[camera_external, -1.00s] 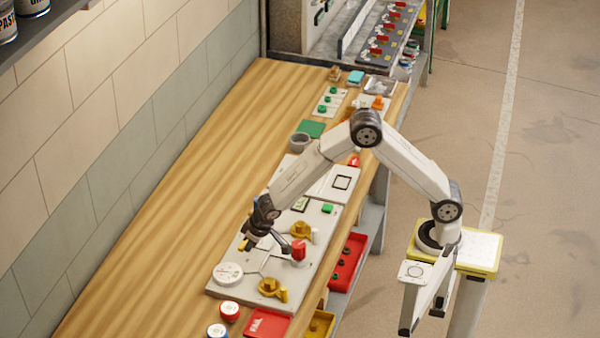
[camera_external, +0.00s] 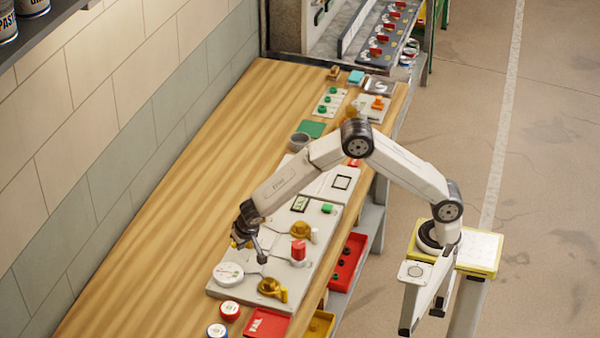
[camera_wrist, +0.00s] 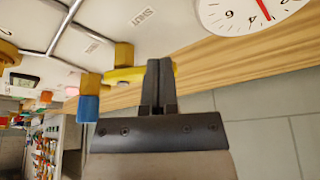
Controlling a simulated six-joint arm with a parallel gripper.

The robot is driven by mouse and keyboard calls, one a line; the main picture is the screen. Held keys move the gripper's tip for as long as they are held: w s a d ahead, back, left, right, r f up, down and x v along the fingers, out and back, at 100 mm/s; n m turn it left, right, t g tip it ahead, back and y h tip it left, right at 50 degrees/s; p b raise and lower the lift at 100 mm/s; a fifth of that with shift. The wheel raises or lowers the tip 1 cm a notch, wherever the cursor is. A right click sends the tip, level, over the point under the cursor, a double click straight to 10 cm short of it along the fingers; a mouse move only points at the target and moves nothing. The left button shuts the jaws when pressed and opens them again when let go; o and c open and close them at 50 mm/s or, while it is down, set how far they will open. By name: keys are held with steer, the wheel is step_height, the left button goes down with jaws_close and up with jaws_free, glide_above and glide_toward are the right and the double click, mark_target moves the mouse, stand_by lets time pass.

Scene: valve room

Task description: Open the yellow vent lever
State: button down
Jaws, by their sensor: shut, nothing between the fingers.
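The yellow vent lever (camera_wrist: 125,75) is a flat yellow bar by an ochre block (camera_wrist: 124,54) in the wrist view. In the external view a little yellow (camera_external: 236,244) shows by my wrist; the rest is hidden by it. My gripper (camera_wrist: 160,65) is shut and empty, its dark fingers overlapping the right end of the bar in the wrist view. I cannot tell whether they touch it. In the external view my gripper (camera_external: 262,258) is over the left part of the pale panel (camera_external: 290,270).
A round gauge (camera_external: 229,273) lies at the panel's near left corner. A red-topped cylinder (camera_external: 298,250) and two ochre valves (camera_external: 300,229) (camera_external: 271,287) stand right of my gripper. A blue block (camera_wrist: 88,108) is near the lever. Bare wood bench (camera_external: 160,240) lies to the left.

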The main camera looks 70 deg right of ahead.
steer(key=w+m, duration=0.1)
steer(key=m, duration=0.1)
steer(key=m+g+h, duration=0.1)
steer(key=m, duration=0.1)
steer(key=w+m, duration=0.1)
steer(key=shift+w+d+m, duration=0.3)
steer(key=shift+w+m, duration=0.05)
steer(key=shift+m, duration=0.05)
steer(key=m, duration=0.1)
steer(key=w+d+m+g, duration=0.1)
steer(key=m, duration=0.1)
steer(key=m+g+h, duration=0.1)
steer(key=shift+w+d+m, duration=0.25)
steer(key=shift+w+m, duration=0.1)
steer(key=shift+m, duration=0.05)
steer(key=shift+w+d, duration=0.1)
steer(key=shift+d, duration=0.05)
steer(key=shift+w+d, duration=0.1)
steer(key=shift+a, duration=0.75)
steer(key=a, duration=0.3)
steer(key=shift+r, duration=0.4)
steer(key=v, duration=0.9)
steer(key=shift+d+r, duration=0.1)
steer(key=shift+d, duration=0.05)
